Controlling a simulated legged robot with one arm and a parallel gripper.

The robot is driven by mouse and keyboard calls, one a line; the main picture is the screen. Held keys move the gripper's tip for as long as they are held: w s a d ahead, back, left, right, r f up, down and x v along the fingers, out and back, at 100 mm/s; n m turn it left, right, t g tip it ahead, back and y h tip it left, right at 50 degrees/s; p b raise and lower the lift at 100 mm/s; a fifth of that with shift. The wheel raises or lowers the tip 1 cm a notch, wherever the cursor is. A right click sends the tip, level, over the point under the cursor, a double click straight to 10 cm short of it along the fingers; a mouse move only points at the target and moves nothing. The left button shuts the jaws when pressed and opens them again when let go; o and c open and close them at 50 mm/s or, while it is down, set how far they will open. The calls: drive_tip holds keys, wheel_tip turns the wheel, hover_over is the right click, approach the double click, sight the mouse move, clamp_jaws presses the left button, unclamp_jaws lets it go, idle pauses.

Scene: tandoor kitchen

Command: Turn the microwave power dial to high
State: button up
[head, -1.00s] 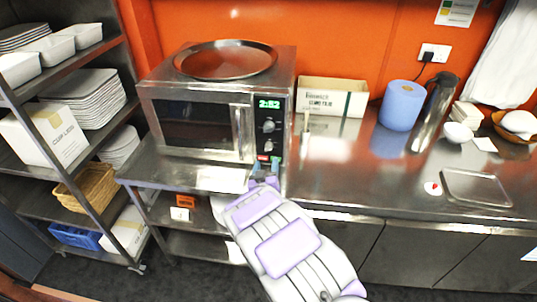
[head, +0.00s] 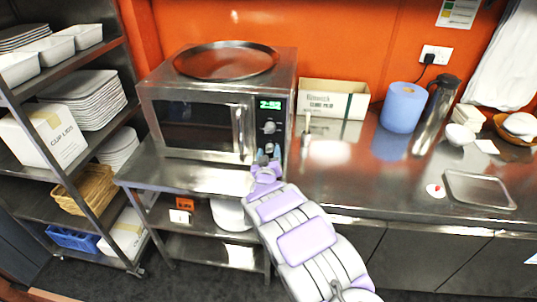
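The steel microwave (head: 205,105) stands on a steel shelf unit, its door closed. Its control panel is on the right, with a green lit display (head: 270,104). A round dial (head: 269,127) sits below the display and is uncovered. The lower part of the panel is hidden behind my gripper (head: 266,152). My gripper is in front of the panel's lower part, just below the visible dial. Its fingers are small in the picture, and I cannot tell whether they are open, shut or touching anything.
A round steel tray (head: 227,60) lies on top of the microwave. To the right, the steel counter (head: 340,175) holds a carton (head: 333,98), a blue paper roll (head: 403,106) and a flask (head: 435,112). A rack (head: 88,165) of dishes stands at left.

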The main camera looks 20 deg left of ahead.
drive_tip(key=c, duration=1)
